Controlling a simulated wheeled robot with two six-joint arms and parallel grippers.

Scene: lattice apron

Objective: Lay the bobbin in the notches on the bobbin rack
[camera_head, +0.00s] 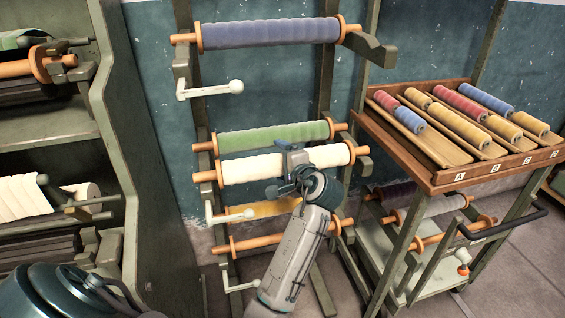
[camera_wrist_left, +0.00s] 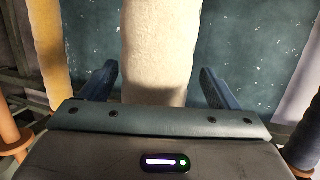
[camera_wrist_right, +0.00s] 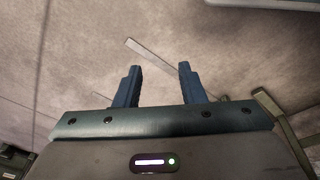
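The bobbin rack (camera_head: 180,70) stands against the teal wall and carries several bobbins. A cream-white bobbin (camera_head: 245,170) with orange ends lies level at mid-height, in front of and below a green bobbin (camera_head: 240,139). Its right end is by a rack bracket; I cannot tell whether its ends sit in notches. My left gripper (camera_head: 292,172) is at the white bobbin's middle. In the left wrist view the white bobbin (camera_wrist_left: 160,45) passes between the spread fingers, with gaps on both sides. My right gripper (camera_wrist_right: 160,68) is open and empty, above the floor.
A blue bobbin (camera_head: 270,33) sits at the rack's top; a yellow bobbin (camera_head: 265,209) is below the white one. White ball-ended arms (camera_head: 235,87) stick out. A cart with a wooden tray (camera_head: 440,178) of small spools stands right, shelving (camera_head: 150,150) left.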

